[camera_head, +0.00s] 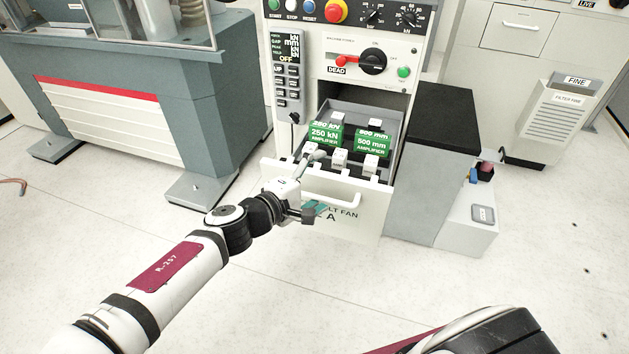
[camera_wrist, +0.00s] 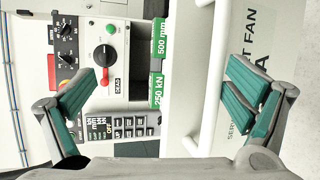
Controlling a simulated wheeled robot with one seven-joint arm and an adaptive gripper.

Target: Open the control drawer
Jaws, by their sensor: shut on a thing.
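The control drawer (camera_head: 338,217) is pulled out from the console, with its inside showing in the head view. Its front also shows in the wrist view (camera_wrist: 262,22). The white bar handle (camera_head: 343,203) runs across the front. In the wrist view the handle (camera_wrist: 212,85) runs up and down between my teal-padded fingers, close to the right one. The exact contact is hard to see.
Amplifier modules with green labels (camera_head: 325,134) sit in the drawer. A black-topped grey cabinet (camera_head: 443,115) stands close on the right. The floor in front is clear.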

